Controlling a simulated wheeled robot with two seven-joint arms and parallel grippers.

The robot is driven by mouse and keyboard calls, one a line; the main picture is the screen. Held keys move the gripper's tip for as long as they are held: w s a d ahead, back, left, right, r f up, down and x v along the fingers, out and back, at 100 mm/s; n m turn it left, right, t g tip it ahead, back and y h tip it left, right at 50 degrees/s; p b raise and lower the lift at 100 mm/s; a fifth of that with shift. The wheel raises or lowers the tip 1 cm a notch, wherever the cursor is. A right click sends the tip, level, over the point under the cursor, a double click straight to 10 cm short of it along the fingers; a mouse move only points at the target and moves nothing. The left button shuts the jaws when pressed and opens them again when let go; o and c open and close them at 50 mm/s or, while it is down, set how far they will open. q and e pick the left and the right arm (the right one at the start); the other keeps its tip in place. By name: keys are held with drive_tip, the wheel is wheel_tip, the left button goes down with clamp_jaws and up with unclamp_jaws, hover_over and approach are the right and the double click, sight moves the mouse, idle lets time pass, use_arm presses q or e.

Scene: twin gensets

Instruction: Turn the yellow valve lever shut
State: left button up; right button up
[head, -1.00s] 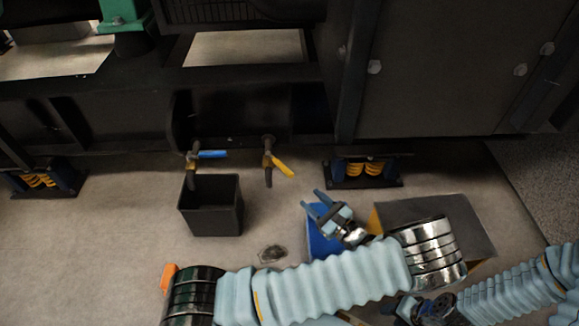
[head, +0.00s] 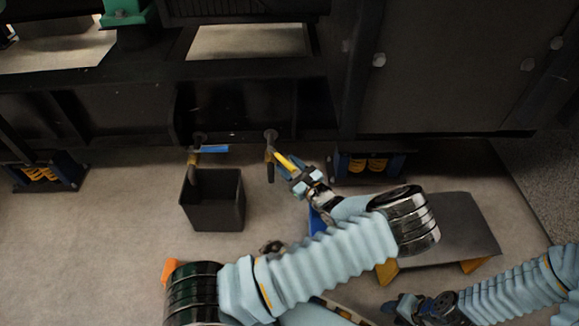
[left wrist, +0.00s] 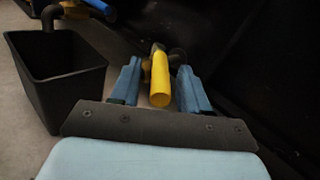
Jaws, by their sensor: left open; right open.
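The yellow valve lever (head: 284,160) sits on a small valve with a down-turned spout under the dark genset frame. It points down and to the right at a slant in the head view. My left gripper (head: 285,170) is open at the lever. In the left wrist view the yellow lever (left wrist: 160,82) lies between the two blue fingers of my left gripper (left wrist: 158,88), with a gap on both sides. My right gripper (head: 402,306) is low at the right of the head view, apart from the valves, its fingers hardly showing.
A second valve with a blue lever (head: 209,149) is left of the yellow one, above a black open bin (head: 213,201). A spring mount (head: 364,164) is right of my left gripper. A grey-topped stand (head: 455,226) is at the right.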

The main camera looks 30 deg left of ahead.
use_arm(q)
drive_tip(key=shift+c, duration=0.3)
clamp_jaws()
